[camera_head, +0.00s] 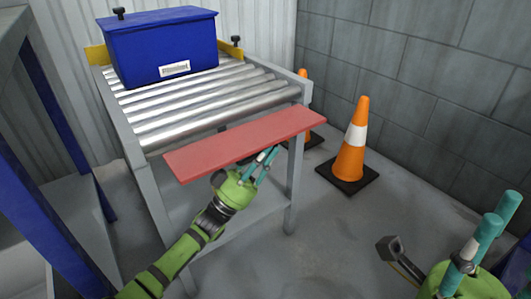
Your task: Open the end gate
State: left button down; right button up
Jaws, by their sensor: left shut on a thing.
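The end gate is a long flat red panel (235,145) across the near end of the roller table (160,205). Its broad face is turned up toward me. My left gripper (264,161) is at the panel's near lower edge, right of its middle. Its teal fingers are shut on the gate; the exact contact is partly hidden under the edge. My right gripper (494,222) is at the bottom right, well away from the gate.
A blue lidded bin (160,50) with a white label rests on the rollers (200,105) at the far end. An orange cone (352,140) stands right of the table, with another partly behind it. A blue-posted frame (40,200) is close on the left. Floor in front is clear.

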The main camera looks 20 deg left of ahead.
pick_arm(q)
jog(key=shift+s+d+f, duration=0.1)
jog(key=shift+d+f, duration=0.05)
jog(key=c, duration=1.4)
grip_release()
jog(key=shift+r, duration=0.2)
